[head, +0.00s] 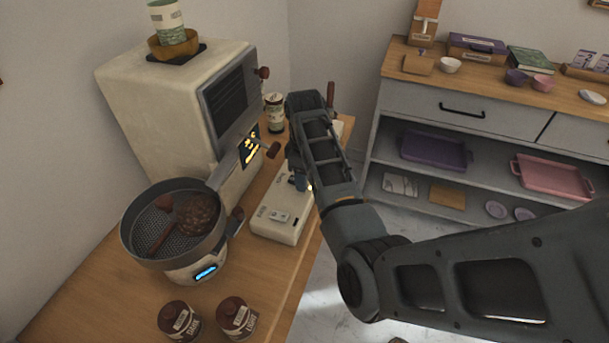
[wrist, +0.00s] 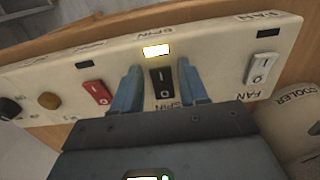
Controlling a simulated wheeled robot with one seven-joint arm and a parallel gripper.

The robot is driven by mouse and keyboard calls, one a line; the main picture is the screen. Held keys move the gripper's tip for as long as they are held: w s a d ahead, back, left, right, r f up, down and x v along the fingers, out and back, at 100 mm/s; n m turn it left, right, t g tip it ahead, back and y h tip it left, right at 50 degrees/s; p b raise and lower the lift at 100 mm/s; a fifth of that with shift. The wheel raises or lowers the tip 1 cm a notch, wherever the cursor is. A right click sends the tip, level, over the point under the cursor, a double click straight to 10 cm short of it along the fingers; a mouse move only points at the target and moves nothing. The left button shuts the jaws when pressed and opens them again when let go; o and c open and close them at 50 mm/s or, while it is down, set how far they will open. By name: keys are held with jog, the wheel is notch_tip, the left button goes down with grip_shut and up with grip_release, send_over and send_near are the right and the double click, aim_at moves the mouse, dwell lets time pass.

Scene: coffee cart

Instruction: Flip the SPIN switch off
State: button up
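The SPIN switch (wrist: 162,82) is a small black rocker marked I and O on a cream control panel (wrist: 215,50). A small lamp (wrist: 156,51) beside it on the SPIN label side glows bright yellow-white. My gripper (wrist: 160,74) is open, with one blue finger on each side of the switch and nothing held. Whether the fingers touch the panel is unclear. In the head view my gripper (head: 302,183) is over the long cream panel (head: 283,230), and my arm hides the SPIN switch.
A red switch (wrist: 97,92) is left of my fingers, and the white FAN switch (wrist: 262,68) is to the right; their lamps are dark. A roaster drum (head: 180,225) and a large cream machine (head: 150,100) stand left of the panel. Two jars (head: 237,318) stand near the front.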

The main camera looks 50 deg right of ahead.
grip_shut()
jog(key=shift+w+r+g+p, duration=0.1)
jog(key=shift+r+g+p, duration=0.1)
jog(key=shift+g+p, duration=0.15)
jog(key=shift+f+g+h+p, duration=0.1)
jog(key=shift+g+h+p, duration=0.25)
jog(key=shift+g, duration=0.1)
jog(key=shift+o, duration=1.1)
grip_release()
jog(key=shift+w, duration=0.1)
jog(key=shift+f, duration=0.1)
